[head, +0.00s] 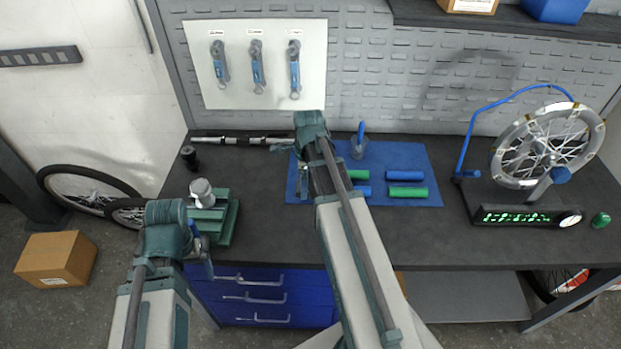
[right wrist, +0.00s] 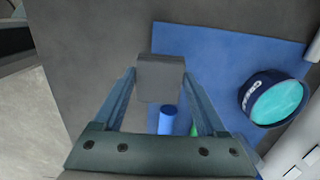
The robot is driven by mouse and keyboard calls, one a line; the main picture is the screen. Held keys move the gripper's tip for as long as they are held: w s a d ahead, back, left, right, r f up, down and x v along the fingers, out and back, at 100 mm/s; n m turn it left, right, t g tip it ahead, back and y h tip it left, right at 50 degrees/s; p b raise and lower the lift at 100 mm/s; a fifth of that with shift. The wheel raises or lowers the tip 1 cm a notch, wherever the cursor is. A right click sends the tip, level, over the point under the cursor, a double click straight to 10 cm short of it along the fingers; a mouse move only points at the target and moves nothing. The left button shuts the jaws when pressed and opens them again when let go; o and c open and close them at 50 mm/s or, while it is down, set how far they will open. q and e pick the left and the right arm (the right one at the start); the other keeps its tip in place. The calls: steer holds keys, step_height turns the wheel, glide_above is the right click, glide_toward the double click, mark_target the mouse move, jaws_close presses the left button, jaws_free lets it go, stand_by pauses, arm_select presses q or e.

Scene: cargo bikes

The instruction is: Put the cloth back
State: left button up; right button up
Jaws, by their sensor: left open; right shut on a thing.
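My right gripper (head: 302,184) is over the left edge of the blue mat (head: 413,156). In the right wrist view its two fingers (right wrist: 158,85) are closed on a small grey block-like thing (right wrist: 160,66), which may be the folded cloth; I cannot tell for sure. The held thing is not clear in the head view, where my wrist and arm hide it. My left gripper (head: 204,257) is open and hangs at the bench's front left, near the green vise-like block (head: 222,222). No other cloth is clearly visible.
Blue and green grips (head: 407,192) lie on the mat beside a small cup (head: 359,150). A round tin (right wrist: 275,98) shows in the right wrist view. A wheel stand (head: 545,150) occupies the right. Wrenches (head: 256,66) hang on the back panel. Dark bench between mat and stand is clear.

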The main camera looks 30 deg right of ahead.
steer(key=w+d, duration=0.4)
steer(key=shift+w+f, duration=0.1)
steer(key=shift+f, duration=0.15)
steer(key=f+b, duration=0.3)
steer(key=b, duration=0.1)
steer(key=shift+w+d+f, duration=0.3)
steer(key=shift+d, duration=0.05)
steer(key=shift+f, duration=0.1)
steer(key=shift+f, duration=0.15)
steer(key=o, duration=1.1)
steer(key=shift+o, duration=0.2)
steer(key=shift+r, duration=0.25)
step_height(320, 180, up, 12)
steer(key=p, duration=1.2)
steer(key=shift+s+d, duration=0.2)
steer(key=shift+d, duration=0.1)
